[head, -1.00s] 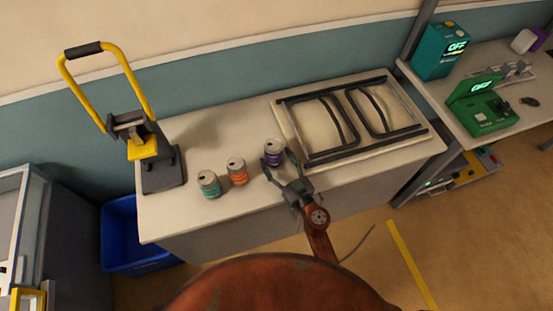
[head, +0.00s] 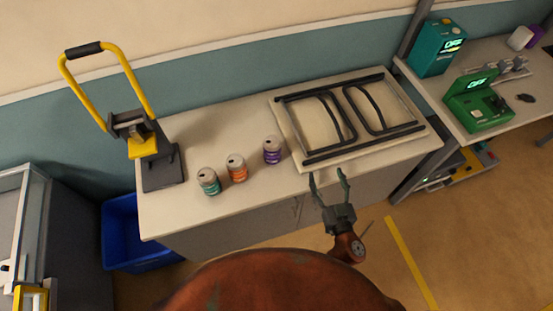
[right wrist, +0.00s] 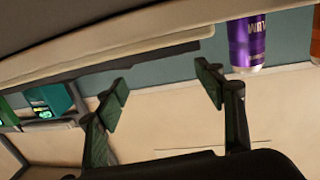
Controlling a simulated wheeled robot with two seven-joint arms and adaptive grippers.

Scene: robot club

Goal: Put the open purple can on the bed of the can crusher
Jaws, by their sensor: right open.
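The purple can (head: 272,151) stands upright on the white bench, at the right end of a short row of cans. It also shows at the top of the right wrist view (right wrist: 247,45). The can crusher (head: 147,150), with a yellow handle raised and a dark base, stands at the left end of the bench. My right gripper (head: 330,176) is open and empty at the bench's front edge, to the right of and apart from the purple can; its fingers also show in the right wrist view (right wrist: 165,88). My left gripper is not in view.
An orange can (head: 237,168) and a teal can (head: 208,182) stand between the purple can and the crusher. A framed panel (head: 350,117) lies on the bench's right part. A blue bin (head: 135,238) is on the floor at left.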

